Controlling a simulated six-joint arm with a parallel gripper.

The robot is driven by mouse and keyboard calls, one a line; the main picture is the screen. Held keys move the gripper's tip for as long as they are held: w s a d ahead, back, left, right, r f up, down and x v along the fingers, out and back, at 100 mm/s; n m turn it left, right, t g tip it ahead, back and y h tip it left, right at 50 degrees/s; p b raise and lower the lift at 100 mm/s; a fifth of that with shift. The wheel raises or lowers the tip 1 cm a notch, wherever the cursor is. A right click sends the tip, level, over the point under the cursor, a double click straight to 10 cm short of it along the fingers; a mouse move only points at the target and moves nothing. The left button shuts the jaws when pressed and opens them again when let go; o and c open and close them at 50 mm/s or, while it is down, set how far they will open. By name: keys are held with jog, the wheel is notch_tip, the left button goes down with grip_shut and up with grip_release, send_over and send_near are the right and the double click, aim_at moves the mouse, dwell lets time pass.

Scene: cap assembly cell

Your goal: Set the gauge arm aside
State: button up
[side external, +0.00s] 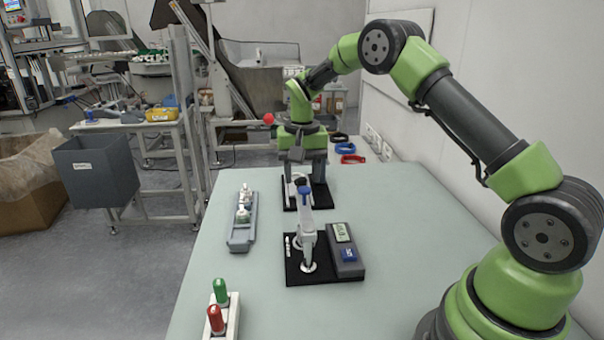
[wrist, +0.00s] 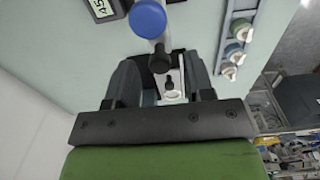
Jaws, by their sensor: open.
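The gauge arm (side external: 306,228) is a pale grey arm with a blue knob (side external: 304,191) at its top. It stands on a black base plate (side external: 297,272) beside a grey unit with a small display (side external: 342,232). In the wrist view the blue knob (wrist: 148,18) is at the top centre, with a dark tip below it. My gripper (side external: 303,175) is over a second black plate, behind the gauge base from the side camera. In the wrist view my gripper (wrist: 160,75) is open, with the dark tip showing between its fingers. I see no grip on anything.
A grey rack (side external: 240,240) with several white-capped pieces stands left of the gauge. A white holder with a green piece (side external: 220,290) and a red piece (side external: 215,320) is at the front left. Coloured rings (side external: 346,147) lie at the back.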

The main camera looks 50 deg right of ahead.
jog(key=shift+f, duration=0.2)
jog(key=shift+c, duration=0.2)
grip_shut()
jog(key=shift+w, duration=0.1)
